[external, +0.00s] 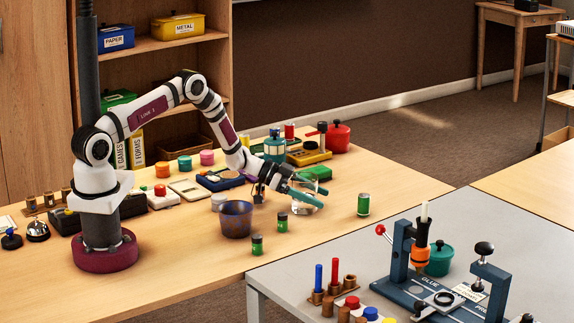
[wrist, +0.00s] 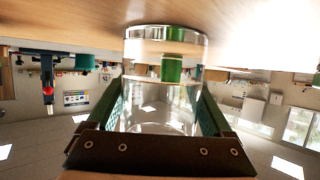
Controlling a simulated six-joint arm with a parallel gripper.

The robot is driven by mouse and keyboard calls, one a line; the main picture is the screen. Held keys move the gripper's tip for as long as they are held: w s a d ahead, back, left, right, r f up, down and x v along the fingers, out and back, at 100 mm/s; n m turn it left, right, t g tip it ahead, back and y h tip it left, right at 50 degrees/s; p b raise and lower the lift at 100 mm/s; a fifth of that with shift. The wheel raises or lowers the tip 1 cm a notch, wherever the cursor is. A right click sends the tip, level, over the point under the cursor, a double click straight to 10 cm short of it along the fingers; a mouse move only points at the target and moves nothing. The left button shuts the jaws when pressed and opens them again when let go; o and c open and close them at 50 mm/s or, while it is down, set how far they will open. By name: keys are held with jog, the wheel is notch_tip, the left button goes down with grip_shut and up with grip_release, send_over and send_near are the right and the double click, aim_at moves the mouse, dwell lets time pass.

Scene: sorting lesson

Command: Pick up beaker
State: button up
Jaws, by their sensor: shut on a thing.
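The beaker (external: 304,208) is clear glass and stands out faintly at the tip of my gripper (external: 308,197) in the external view. In the wrist view the beaker (wrist: 160,112) sits between the two green-padded fingers of my gripper (wrist: 157,100), which are shut on it. The wrist picture is upside down, with the wooden tabletop at the top. The thick glass base lies close to the tabletop; I cannot tell whether it touches. Part of the beaker is hidden by the fingers in the external view.
A green can (external: 363,204) stands right of the beaker. A green box (external: 314,173) is behind. A grey bench (external: 300,267) with a press borders the wooden table in front.

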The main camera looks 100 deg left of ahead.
jog(key=shift+c, duration=1.3)
jog(key=shift+r, duration=0.15)
